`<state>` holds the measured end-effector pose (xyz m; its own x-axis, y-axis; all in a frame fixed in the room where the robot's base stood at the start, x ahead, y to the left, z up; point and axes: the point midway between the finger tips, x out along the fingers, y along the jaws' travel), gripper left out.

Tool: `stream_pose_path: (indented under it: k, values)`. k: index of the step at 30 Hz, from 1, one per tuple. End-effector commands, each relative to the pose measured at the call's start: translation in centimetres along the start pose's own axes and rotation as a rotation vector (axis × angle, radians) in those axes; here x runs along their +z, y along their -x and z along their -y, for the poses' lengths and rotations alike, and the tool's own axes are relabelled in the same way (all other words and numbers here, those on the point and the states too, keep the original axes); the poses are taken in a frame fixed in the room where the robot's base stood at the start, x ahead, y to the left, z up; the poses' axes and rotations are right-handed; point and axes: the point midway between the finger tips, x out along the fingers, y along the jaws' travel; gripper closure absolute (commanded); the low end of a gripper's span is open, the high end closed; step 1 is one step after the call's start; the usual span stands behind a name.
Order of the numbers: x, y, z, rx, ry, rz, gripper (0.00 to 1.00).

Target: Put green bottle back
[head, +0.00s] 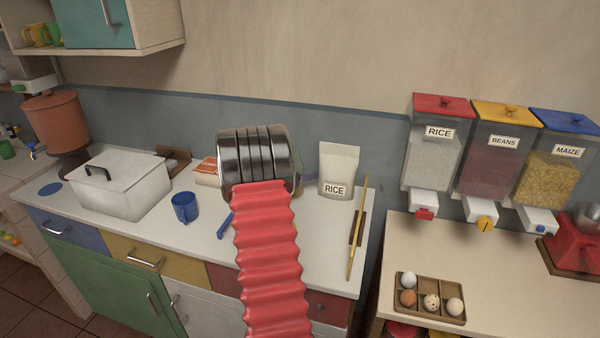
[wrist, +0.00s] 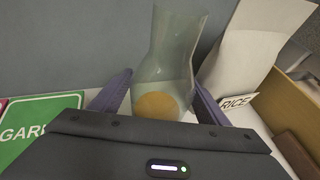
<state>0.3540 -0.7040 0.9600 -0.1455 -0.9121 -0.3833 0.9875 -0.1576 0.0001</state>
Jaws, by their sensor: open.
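A see-through, greenish bottle (wrist: 165,45) stands upright on the counter in the wrist view, narrowing at the middle. A round orange patch shows through its lower part; I cannot tell whether it is inside or behind. My gripper (wrist: 160,82) is open, with one purple finger on each side of the bottle's lower part. I cannot tell whether either finger touches it.
A white rice bag (wrist: 252,48) stands close to the right of the bottle. A green labelled thing (wrist: 38,128) lies at left. The head view shows a blue mug (head: 185,207), a white lidded box (head: 120,187), a yellow stick (head: 357,228) and an egg tray (head: 429,299).

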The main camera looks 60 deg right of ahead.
Motion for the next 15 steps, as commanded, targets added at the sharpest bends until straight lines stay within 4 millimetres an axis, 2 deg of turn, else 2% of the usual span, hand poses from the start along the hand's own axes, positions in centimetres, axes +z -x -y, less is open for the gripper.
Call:
stream_pose_path:
  k: [8, 15]
  values:
    - [0.2, 0.4, 0.0, 0.001, 0.0, 0.0, 0.31]
    - [0.2, 3.1, -0.1, 0.002, -0.001, 0.0, 0.31]
